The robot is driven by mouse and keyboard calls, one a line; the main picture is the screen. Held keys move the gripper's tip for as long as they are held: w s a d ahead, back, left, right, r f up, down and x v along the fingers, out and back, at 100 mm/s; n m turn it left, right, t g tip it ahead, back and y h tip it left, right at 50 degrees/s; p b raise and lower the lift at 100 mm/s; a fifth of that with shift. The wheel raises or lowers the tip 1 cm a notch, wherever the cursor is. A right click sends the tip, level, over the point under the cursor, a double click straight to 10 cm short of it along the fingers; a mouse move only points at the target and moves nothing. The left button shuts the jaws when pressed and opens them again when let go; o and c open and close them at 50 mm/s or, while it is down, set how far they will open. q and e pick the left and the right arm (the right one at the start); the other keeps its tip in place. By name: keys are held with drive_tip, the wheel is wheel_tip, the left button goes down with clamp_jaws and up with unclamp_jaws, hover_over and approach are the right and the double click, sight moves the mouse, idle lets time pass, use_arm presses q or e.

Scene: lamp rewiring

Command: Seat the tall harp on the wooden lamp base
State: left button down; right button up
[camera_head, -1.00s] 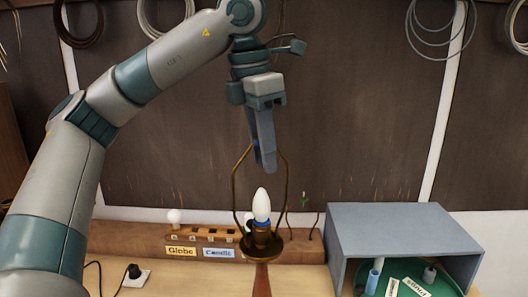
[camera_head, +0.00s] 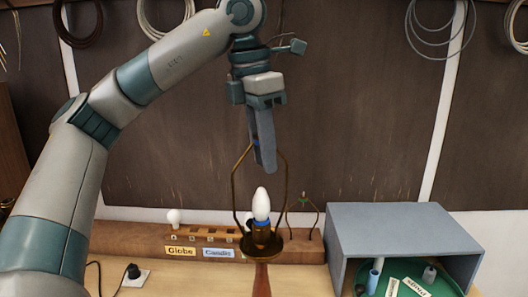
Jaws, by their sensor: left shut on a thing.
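The tall harp (camera_head: 234,193) is a thin brass loop, upright around a white candle bulb (camera_head: 262,204). The wooden lamp base shows as a reddish-brown stem (camera_head: 262,281) below a dark brass disc (camera_head: 262,247) and socket, at the lower middle. My left gripper (camera_head: 266,168) points down from above and is shut on the tall harp at its top. The harp's lower ends come down beside the socket at the disc; I cannot tell whether they are fully seated. My right gripper is not in view.
A wooden rack (camera_head: 135,238) behind the lamp holds a globe bulb (camera_head: 174,217), labels and a smaller wire loop (camera_head: 317,209). A grey open box (camera_head: 405,215) with a green tray (camera_head: 443,285) stands at right. A black plug (camera_head: 134,271) lies at left.

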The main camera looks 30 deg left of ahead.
use_arm(q)
drive_tip(key=c, duration=1.5)
unclamp_jaws()
drive_tip(key=shift+o, duration=0.2)
drive_tip(key=shift+r, duration=0.8)
wheel_tip(320, 180, up, 16)
drive_tip(key=s+a+p, duration=0.1)
drive_tip(key=s, duration=0.1)
drive_tip(key=shift+a+f, duration=0.15)
drive_tip(key=shift+f, duration=0.05)
drive_tip(key=shift+s, duration=0.1)
